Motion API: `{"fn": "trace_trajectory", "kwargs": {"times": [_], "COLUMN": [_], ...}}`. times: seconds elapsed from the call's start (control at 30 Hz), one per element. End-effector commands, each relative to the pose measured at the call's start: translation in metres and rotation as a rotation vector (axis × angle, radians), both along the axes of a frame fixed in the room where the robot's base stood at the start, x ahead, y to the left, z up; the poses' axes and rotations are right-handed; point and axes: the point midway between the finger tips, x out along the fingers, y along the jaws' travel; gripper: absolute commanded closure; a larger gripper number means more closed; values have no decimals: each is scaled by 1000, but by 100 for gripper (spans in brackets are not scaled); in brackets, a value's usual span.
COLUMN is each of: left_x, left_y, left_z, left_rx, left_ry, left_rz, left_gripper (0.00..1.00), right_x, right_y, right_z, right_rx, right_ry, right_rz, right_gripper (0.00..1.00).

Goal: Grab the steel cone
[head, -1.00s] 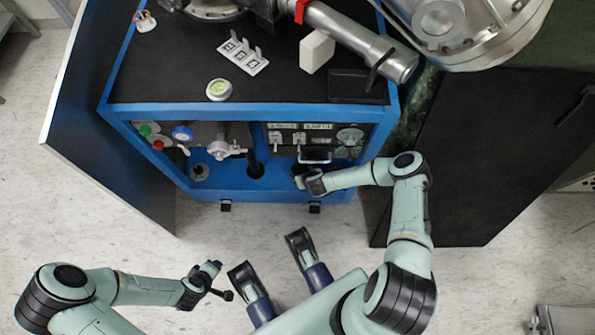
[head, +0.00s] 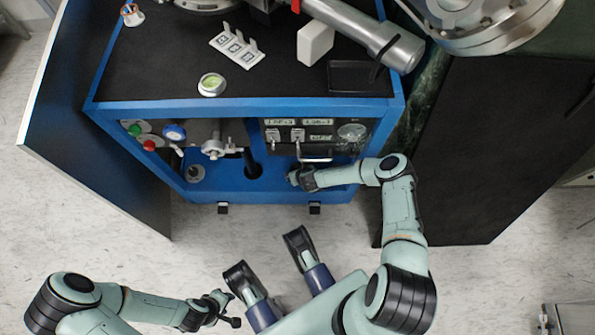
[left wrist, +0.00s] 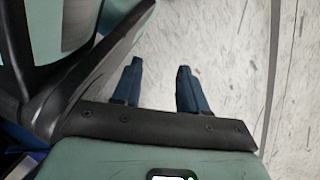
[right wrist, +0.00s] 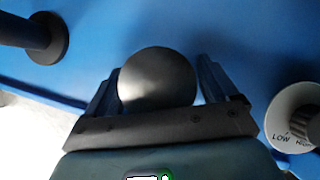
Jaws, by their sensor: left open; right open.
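A dark grey rounded metal piece (right wrist: 157,80), which looks like the steel cone seen end-on, sits between the two fingers of my right gripper (right wrist: 155,88) in the right wrist view. The fingers are open on either side of it, with a narrow gap at the right finger. In the head view my right gripper (head: 297,178) reaches into the blue cabinet's lower shelf and largely hides the piece. My left gripper (head: 228,297) is open and empty over the floor, and its fingers show in the left wrist view (left wrist: 158,88).
The blue cabinet (head: 240,108) has an instrument panel (head: 315,135) just above my right gripper. A black post (right wrist: 30,35) and a LOW/HIGH knob (right wrist: 298,118) stand on either side of that gripper. An open door (head: 95,140) is at left. A dark panel (head: 470,160) is at right.

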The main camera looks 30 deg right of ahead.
Motion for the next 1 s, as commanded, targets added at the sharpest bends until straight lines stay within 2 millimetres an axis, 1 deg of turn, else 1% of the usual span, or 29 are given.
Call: {"fn": "trace_trajectory", "kwargs": {"times": [0.03,0.07,0.1,0.17,0.2,0.23,0.5,0.67,0.77,0.93,0.97,1.0], "left_x": [0,0,0,1,1,1,1,8,16,37,41,46], "left_y": [0,0,0,0,0,0,0,-1,-2,-5,-5,-6], "left_z": [0,0,0,0,0,0,1,5,12,29,32,36], "left_rx": [0,0,0,1,0,0,1,3,5,8,8,10], "left_ry": [-1,-1,-1,-2,-2,-2,-5,-25,-55,-124,-137,-153], "left_rz": [0,0,0,-1,-1,-1,-1,-3,-6,-12,-12,-14], "left_gripper": [57,57,57,57,57,57,57,57,57,57,57,57], "right_x": [0,0,0,0,0,0,0,0,0,0,-3,-14], "right_y": [0,0,0,0,0,0,0,0,0,0,0,2], "right_z": [0,0,0,0,0,0,1,8,17,38,40,37], "right_rx": [0,0,0,0,0,0,0,0,0,-1,0,1], "right_ry": [0,0,0,0,0,0,0,0,-1,-2,1,6], "right_rz": [0,0,0,0,0,0,0,1,1,2,1,0], "right_gripper": [13,16,29,49,62,64,64,64,64,64,64,64]}}
